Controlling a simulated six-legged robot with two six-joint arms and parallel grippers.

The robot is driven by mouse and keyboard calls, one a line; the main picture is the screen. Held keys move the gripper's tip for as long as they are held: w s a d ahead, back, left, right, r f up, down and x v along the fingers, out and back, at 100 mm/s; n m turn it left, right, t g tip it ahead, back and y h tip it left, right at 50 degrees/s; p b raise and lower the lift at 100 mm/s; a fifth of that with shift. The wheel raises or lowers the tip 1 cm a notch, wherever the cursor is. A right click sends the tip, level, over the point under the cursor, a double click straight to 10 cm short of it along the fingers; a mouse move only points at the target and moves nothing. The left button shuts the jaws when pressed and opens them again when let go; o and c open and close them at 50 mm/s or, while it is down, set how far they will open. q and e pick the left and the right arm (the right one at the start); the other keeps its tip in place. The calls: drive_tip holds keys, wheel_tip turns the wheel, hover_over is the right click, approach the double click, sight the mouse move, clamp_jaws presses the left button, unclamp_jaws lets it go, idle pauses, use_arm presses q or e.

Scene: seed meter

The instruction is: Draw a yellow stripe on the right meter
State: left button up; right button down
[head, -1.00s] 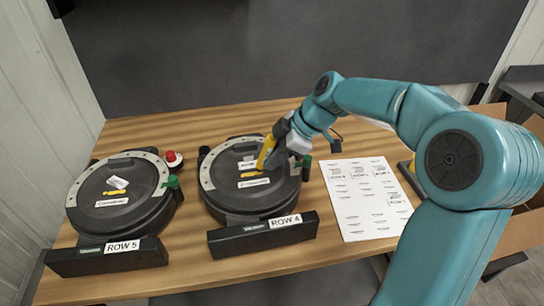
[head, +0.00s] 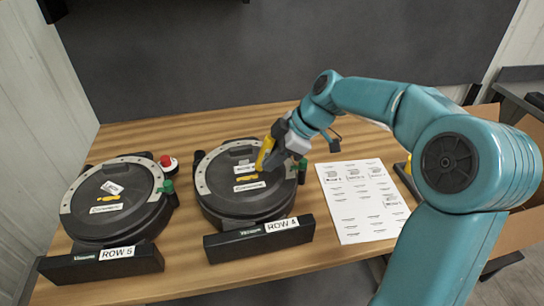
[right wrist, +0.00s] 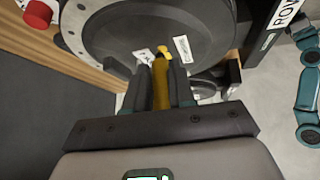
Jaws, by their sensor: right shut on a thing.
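The right meter (head: 215,207) is a round black drum with a pale rim segment, behind a ROW 4 plate. Its lid carries white labels and a short yellow stripe (head: 247,178) between them. My right gripper (head: 271,155) is shut on a yellow marker (head: 264,153), held tilted over the right part of the lid. In the right wrist view the marker (right wrist: 161,88) sits between both fingers and points toward the lid. A yellow patch (right wrist: 164,50) shows near its tip; whether the tip touches the lid is unclear. My left gripper is not in view.
The left meter (head: 84,228), behind a ROW 5 plate, also has a yellow mark (head: 110,198). A red button (head: 166,161) stands between the meters. A printed sheet (head: 361,215) lies right of the right meter. A cardboard box (head: 521,240) stands at far right.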

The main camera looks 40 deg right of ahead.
drive_tip(key=shift+r+p, duration=1.6)
drive_tip(key=shift+r, duration=1.15)
